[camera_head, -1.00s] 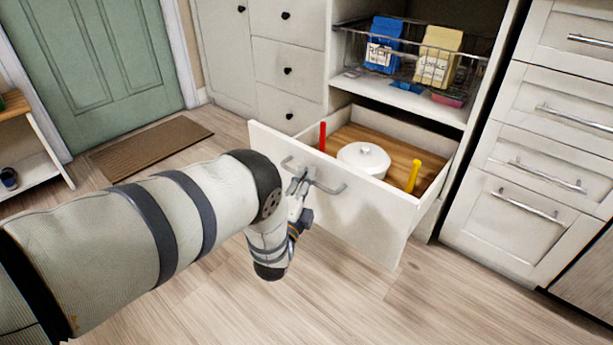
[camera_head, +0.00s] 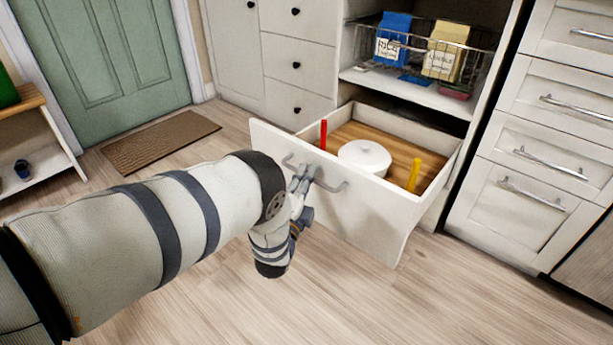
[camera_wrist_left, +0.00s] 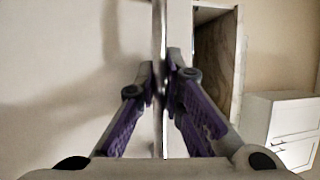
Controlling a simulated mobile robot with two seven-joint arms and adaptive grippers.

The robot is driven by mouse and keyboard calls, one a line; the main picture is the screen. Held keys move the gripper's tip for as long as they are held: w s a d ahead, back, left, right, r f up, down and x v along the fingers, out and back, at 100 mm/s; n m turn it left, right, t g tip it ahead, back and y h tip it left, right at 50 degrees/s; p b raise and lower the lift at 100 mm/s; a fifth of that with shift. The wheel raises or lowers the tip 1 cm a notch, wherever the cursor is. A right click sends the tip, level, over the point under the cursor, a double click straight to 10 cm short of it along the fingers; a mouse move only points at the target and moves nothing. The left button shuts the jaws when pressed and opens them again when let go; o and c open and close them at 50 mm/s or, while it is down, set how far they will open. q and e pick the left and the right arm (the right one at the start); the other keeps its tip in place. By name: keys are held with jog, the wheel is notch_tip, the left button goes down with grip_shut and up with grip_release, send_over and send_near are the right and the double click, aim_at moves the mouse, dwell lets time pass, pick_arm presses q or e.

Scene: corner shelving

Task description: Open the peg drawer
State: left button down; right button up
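The peg drawer (camera_head: 350,217) is pulled out of the shelving unit in the head view. Inside, a red peg (camera_head: 323,134), a yellow peg (camera_head: 414,174) and a white lidded pot (camera_head: 364,158) stand on its wooden bottom. A grey bar handle (camera_head: 331,187) runs across its front. My left gripper (camera_head: 308,174) is at the middle of this handle. In the left wrist view its two purple-padded fingers (camera_wrist_left: 160,88) close on the handle bar (camera_wrist_left: 158,35), with the drawer front behind. My right gripper is in neither view.
Above the drawer, a wire basket (camera_head: 420,45) holds a blue rice bag (camera_head: 393,38) and a yellow bag (camera_head: 445,50). White drawers (camera_head: 530,205) stand at the right. A brown mat (camera_head: 160,142) lies before the green door (camera_head: 100,65). The floor before the drawer is clear.

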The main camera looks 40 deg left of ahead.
pick_arm(q)
jog(key=c, duration=1.7)
grip_release()
jog(key=v, duration=1.2)
jog(key=shift+d, duration=0.1)
